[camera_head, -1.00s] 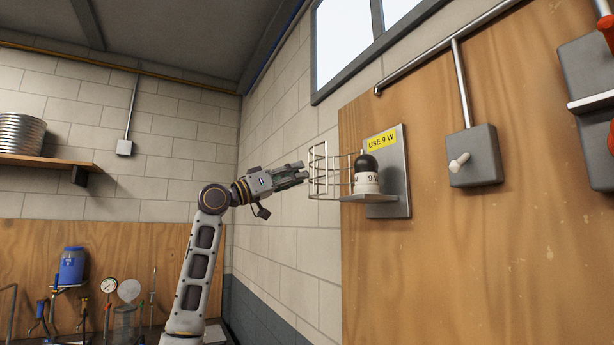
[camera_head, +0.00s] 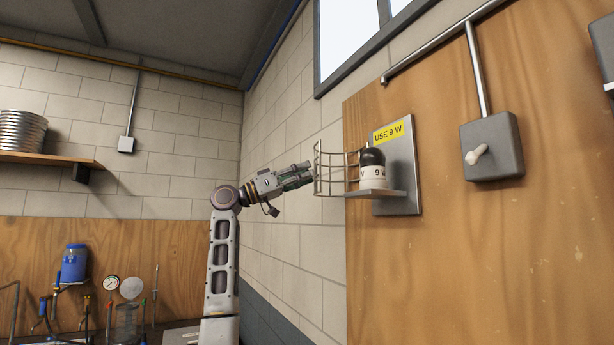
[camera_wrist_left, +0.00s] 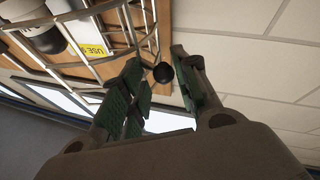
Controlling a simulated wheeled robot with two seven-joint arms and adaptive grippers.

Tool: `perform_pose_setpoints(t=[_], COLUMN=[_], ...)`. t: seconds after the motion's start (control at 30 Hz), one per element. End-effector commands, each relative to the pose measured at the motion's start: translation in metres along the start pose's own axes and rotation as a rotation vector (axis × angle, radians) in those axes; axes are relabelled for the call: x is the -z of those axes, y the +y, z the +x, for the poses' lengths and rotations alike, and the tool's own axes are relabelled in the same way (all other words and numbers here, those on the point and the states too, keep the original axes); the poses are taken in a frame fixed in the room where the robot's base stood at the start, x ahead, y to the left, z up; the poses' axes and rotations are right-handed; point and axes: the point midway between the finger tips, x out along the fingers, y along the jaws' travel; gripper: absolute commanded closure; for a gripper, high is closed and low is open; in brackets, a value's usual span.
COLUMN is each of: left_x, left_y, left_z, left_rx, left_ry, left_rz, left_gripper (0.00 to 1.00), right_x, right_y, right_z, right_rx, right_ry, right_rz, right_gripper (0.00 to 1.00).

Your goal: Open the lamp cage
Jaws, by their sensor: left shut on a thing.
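The lamp cage (camera_head: 331,172) is a curved frame of thin metal wires on the wall fixture. It stands out to the left of the lamp (camera_head: 374,170), which has a black top and a white base marked 9 W. The lamp's front shows uncovered. My left gripper (camera_head: 308,174) is at the cage's left side. In the left wrist view, a small dark ball knob (camera_wrist_left: 163,72) sits between my green-padded fingers (camera_wrist_left: 166,80), with the cage wires (camera_wrist_left: 100,62) beside them. The fingers are shut on this knob. My right gripper is not in view.
A yellow label reading USE 9 W (camera_head: 388,132) is on the grey backplate (camera_head: 405,170) behind the lamp. A grey switch box (camera_head: 497,155) is on the wooden panel to the right. A workbench with tools and a blue container (camera_head: 74,264) stands at the far left.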

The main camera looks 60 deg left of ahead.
Motion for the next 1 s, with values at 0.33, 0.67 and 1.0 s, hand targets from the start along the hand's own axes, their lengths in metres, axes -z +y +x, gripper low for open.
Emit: perform_pose_setpoints(t=[0.33,0.67,1.0], left_x=[-0.0019,-0.0029,-0.0022], left_y=[-0.0003,-0.0001,-0.0004], left_z=[0.0024,0.0025,0.0004], left_rx=[0.001,0.0,0.0], left_ry=[-0.004,-0.007,-0.005], left_rz=[0.003,0.0,0.0], left_gripper=[1.0,0.56,0.56], right_x=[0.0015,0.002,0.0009], right_y=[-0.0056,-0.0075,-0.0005], right_z=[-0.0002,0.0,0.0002], right_rx=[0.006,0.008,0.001], right_ry=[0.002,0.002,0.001], right_rz=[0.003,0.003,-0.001], right_gripper=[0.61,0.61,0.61])
